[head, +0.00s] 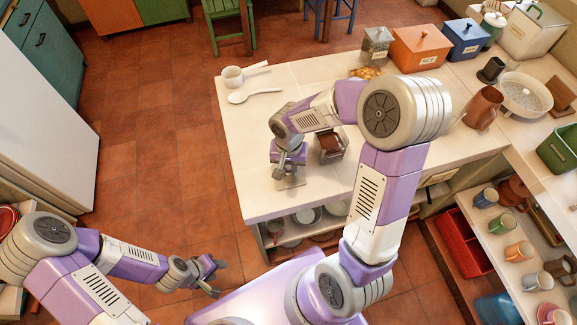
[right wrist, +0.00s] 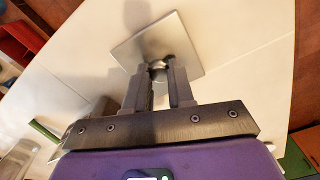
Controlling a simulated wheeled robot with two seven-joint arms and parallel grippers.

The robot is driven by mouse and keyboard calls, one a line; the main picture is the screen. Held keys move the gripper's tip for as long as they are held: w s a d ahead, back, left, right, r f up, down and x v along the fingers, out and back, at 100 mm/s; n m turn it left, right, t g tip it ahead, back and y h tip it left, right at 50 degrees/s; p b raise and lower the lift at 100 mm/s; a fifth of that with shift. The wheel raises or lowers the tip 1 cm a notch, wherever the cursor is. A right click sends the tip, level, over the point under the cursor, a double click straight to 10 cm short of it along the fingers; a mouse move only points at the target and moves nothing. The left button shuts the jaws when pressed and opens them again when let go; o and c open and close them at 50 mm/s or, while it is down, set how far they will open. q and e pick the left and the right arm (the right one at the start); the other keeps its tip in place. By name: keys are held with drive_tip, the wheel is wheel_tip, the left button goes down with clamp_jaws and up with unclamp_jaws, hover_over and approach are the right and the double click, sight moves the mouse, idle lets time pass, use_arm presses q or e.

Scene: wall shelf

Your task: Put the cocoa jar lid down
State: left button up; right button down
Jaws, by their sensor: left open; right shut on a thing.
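The cocoa jar lid (right wrist: 193,50) is a flat, pale metallic square with a round knob in its middle. In the right wrist view my right gripper (right wrist: 166,80) is shut on that knob. In the head view the lid (head: 290,183) is at or just above the counter's front part, below my right gripper (head: 289,170); I cannot tell whether it touches. A jar with dark brown contents (head: 331,145) stands just right of the gripper, its top open. My left gripper (head: 213,279) is open and empty, low over the floor at the lower left.
The white counter (head: 250,130) has free room left of the right gripper. A jar (head: 376,46) and an orange box (head: 420,48) stand at the back. Mugs fill the lower right shelf.

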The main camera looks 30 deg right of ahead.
sight(288, 170)
drive_tip(key=shift+f, duration=0.15)
drive_tip(key=c, duration=1)
unclamp_jaws()
drive_tip(key=shift+o, duration=0.2)
drive_tip(key=shift+r, duration=0.25)
wheel_tip(288, 170, up, 12)
drive_tip(key=p, duration=0.2)
